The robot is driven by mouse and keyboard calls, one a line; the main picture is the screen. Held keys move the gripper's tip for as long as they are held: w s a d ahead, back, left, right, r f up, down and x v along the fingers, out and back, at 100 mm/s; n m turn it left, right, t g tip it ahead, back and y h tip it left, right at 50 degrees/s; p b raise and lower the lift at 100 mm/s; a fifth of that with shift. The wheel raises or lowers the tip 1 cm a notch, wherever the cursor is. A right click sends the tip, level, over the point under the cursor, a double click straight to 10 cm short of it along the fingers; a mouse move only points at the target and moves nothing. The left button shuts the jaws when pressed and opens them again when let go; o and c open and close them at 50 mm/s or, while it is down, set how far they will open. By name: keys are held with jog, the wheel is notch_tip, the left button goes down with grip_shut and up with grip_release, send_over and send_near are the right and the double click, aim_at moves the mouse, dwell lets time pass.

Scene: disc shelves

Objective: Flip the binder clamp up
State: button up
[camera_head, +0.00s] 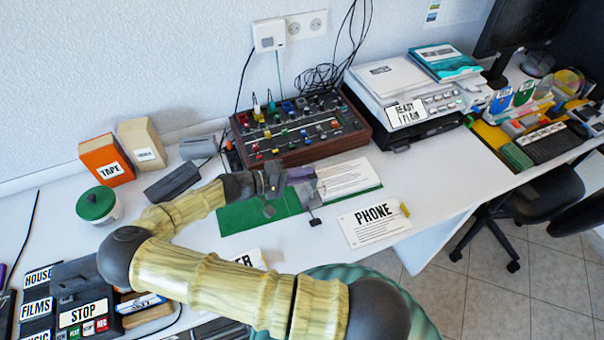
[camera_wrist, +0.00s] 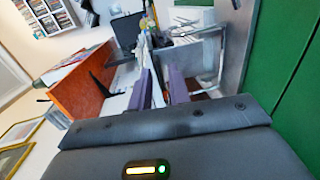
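The open green binder (camera_head: 240,217) lies on the white table, with a white printed sheet on its right part. Its green surface (camera_wrist: 286,70) fills the right of the wrist view. A grey metal plate with a bent wire lever (camera_wrist: 206,35), seemingly the binder clamp, stands ahead and to the right of my fingers. My gripper (camera_head: 297,182) is low over the binder and hides much of the clamp in the head view. Its two purple fingers (camera_wrist: 162,82) are apart, with a visible gap between them. Whether either finger touches the clamp, I cannot tell.
A mixer panel (camera_head: 300,126) stands behind the binder. A PHONE card (camera_head: 374,224) lies to its right, near the table edge. A grey box (camera_head: 172,182), a green-lidded jar (camera_head: 97,205) and an orange TAPE box (camera_head: 106,161) stand to the left.

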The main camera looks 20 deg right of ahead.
jog(key=shift+o, duration=0.5)
jog(key=shift+w+a+r, duration=0.1)
jog(key=shift+a, duration=0.3)
jog(key=a+r+b, duration=0.1)
jog(key=a+r, duration=0.1)
jog(key=a, duration=1.4)
jog(key=shift+a+r+b, duration=0.2)
jog(key=shift+r+b, duration=0.1)
jog(key=shift+b, duration=0.05)
jog(key=shift+w+d, duration=0.1)
